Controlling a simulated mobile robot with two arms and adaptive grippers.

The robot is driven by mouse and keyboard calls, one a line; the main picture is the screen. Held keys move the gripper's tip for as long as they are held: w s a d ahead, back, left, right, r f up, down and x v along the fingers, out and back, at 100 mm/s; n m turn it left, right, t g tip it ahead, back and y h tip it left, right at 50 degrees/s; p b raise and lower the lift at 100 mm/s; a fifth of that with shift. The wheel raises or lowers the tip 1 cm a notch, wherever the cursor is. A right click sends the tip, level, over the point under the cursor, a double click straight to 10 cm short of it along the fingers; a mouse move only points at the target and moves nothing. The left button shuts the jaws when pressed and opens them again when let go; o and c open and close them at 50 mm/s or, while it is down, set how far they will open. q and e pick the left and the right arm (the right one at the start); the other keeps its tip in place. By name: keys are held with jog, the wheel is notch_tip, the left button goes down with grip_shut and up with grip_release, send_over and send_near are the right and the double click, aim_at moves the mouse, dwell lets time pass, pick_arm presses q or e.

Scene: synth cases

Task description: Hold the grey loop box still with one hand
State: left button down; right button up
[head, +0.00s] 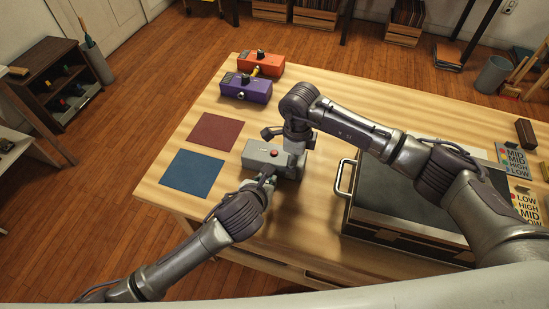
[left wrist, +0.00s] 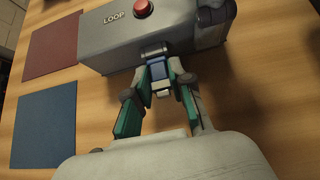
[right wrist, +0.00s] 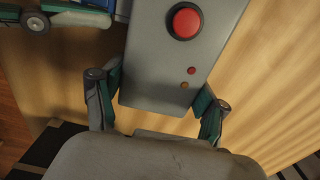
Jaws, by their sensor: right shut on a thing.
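The grey loop box (head: 256,160), with a red button on top, sits on the wooden table. It shows its LOOP label in the left wrist view (left wrist: 105,38) and lies between my right fingers in the right wrist view (right wrist: 160,75). My right gripper (head: 296,146) is shut on the box at its right end. My left gripper (head: 266,181) is at the box's front side. In the left wrist view its fingers (left wrist: 159,80) stand apart around a small blue part (left wrist: 158,72) at the box's front. Contact with that part cannot be made out.
A dark red mat (head: 214,131) and a blue mat (head: 192,173) lie left of the box. A purple box (head: 246,89) and an orange box (head: 261,64) stand behind. A dark case (head: 400,195) with a handle is at right, under my right arm.

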pick_arm(q)
jog(key=shift+s+a, duration=0.1)
jog(key=shift+s, duration=0.05)
jog(key=shift+s+a, duration=0.3)
jog(key=shift+s, duration=0.45)
jog(key=shift+s+a, duration=0.25)
jog(key=shift+s, duration=0.5)
jog(key=shift+s, duration=0.1)
